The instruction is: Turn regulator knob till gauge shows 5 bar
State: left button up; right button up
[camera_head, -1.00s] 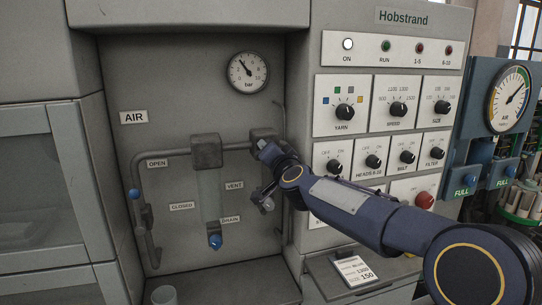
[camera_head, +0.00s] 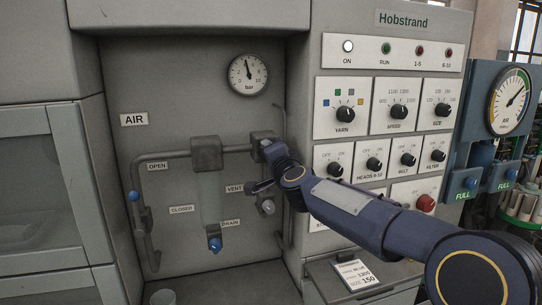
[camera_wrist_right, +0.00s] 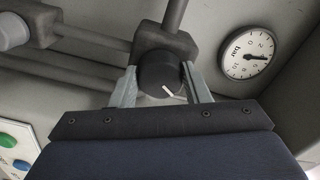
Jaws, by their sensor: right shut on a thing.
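The round white pressure gauge (camera_head: 248,75) marked bar hangs on the back wall of the recess. Its black needle points almost straight up, slightly left, a little under 5. The gauge also shows, turned sideways, in the right wrist view (camera_wrist_right: 248,47). The black round regulator knob (camera_wrist_right: 160,73) with a white mark sits on a grey pipe block. My right gripper (camera_wrist_right: 161,82) is shut on the knob, one finger on each side. In the head view my right gripper (camera_head: 267,150) covers the knob. My left gripper is not in view.
Grey pipes (camera_head: 170,156) run left of the regulator, with a blue-tipped drain (camera_head: 215,244) below. A switch panel (camera_head: 395,107) with several black knobs stands to the right, behind my arm. The recess's left part is free of my arms.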

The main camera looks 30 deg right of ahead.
jog(key=o, duration=1)
jog(key=shift+c, duration=0.2)
jog(key=v, duration=0.7)
jog(key=shift+s, duration=0.4)
jog(key=shift+a, duration=0.1)
jog(key=s+a+f+n+g+y, duration=0.4)
jog(key=s+a+f+n+y, duration=0.4)
jog(key=s+a+f+n, duration=0.4)
jog(key=s+a+f+n+g, duration=0.2)
jog(key=s+f+g, duration=0.5)
jog(key=s+f, duration=0.8)
jog(key=s, duration=0.3)
jog(key=shift+a+n+g, duration=0.3)
jog(key=shift+a+g, duration=0.1)
